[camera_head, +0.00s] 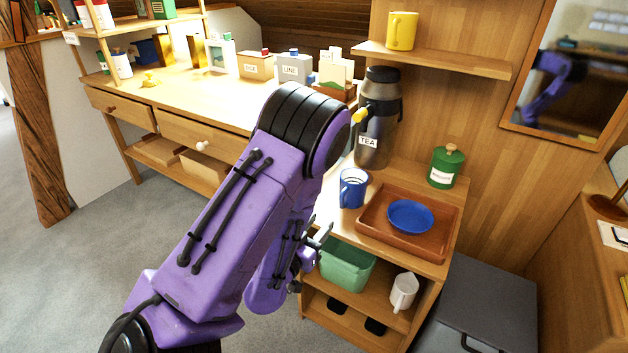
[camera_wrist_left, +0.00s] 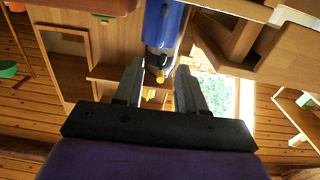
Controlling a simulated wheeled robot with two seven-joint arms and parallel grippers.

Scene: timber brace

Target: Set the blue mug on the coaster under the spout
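The blue mug (camera_head: 352,188) stands upright on the cabinet top, near the front of the dark tea urn (camera_head: 377,133) with its yellow spout (camera_head: 360,116). My left gripper (camera_head: 320,238) is at the cabinet's left edge, lower left of the mug in the head view. In the left wrist view, the fingers of my left gripper (camera_wrist_left: 160,66) are apart and empty. The blue mug (camera_wrist_left: 160,22) shows ahead, in line with the gap between them. I cannot make out a coaster; the mug may hide it. My right gripper is not in view.
A wooden tray (camera_head: 445,235) with a blue dish (camera_head: 410,216) lies right of the mug. A green canister (camera_head: 446,166) stands behind it. A shelf (camera_head: 435,59) with a yellow mug (camera_head: 402,31) hangs above. Below are a green bin (camera_head: 346,268) and white jug (camera_head: 404,292).

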